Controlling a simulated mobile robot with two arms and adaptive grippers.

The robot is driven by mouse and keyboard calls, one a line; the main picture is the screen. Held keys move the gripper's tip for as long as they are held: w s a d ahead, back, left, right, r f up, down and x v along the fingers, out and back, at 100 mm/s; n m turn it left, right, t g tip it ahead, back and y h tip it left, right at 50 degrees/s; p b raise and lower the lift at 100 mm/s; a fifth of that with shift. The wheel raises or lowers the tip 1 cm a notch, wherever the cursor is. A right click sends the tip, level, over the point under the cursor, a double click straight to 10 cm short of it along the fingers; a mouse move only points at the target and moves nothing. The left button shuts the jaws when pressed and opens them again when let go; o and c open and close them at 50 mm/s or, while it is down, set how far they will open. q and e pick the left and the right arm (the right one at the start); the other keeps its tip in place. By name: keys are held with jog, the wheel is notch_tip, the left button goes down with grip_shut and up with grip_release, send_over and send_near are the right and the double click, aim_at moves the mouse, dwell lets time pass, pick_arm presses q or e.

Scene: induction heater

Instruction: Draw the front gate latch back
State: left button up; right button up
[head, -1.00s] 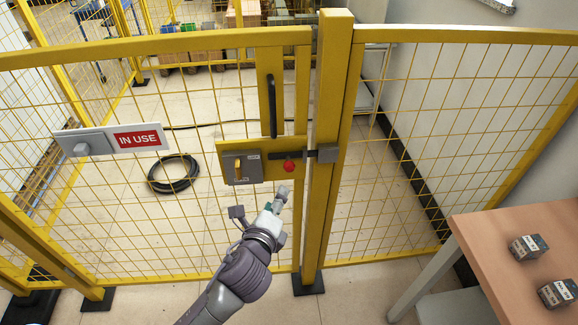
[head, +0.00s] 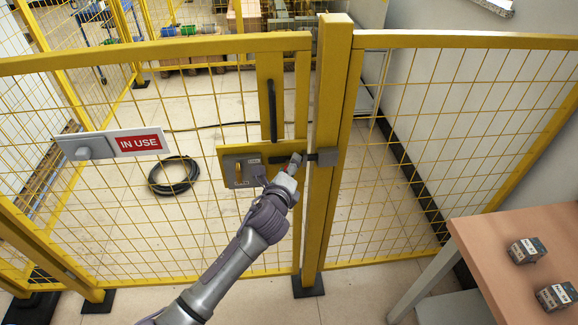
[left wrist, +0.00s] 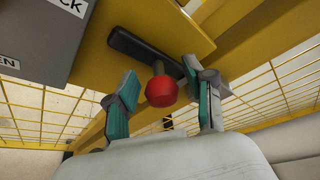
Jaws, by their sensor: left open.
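The yellow front gate carries a latch with a dark bolt bar (head: 312,157) that reaches to a grey keeper (head: 327,156) on the yellow post. In the left wrist view the latch's red knob (left wrist: 161,91) stands out on a short stem from the dark bar (left wrist: 140,50). My left gripper (head: 296,160) is at the latch in the head view and covers the knob there. In the left wrist view its two teal-padded fingers (left wrist: 164,100) are open, one on each side of the red knob, with gaps visible. My right gripper is not in view.
An "IN USE" sign (head: 138,143) hangs on the mesh. A wooden table (head: 490,250) with small boxes stands at right.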

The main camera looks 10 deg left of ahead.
pick_arm(q)
jog(key=shift+w, duration=0.2)
jog(key=shift+s, duration=0.1)
grip_shut()
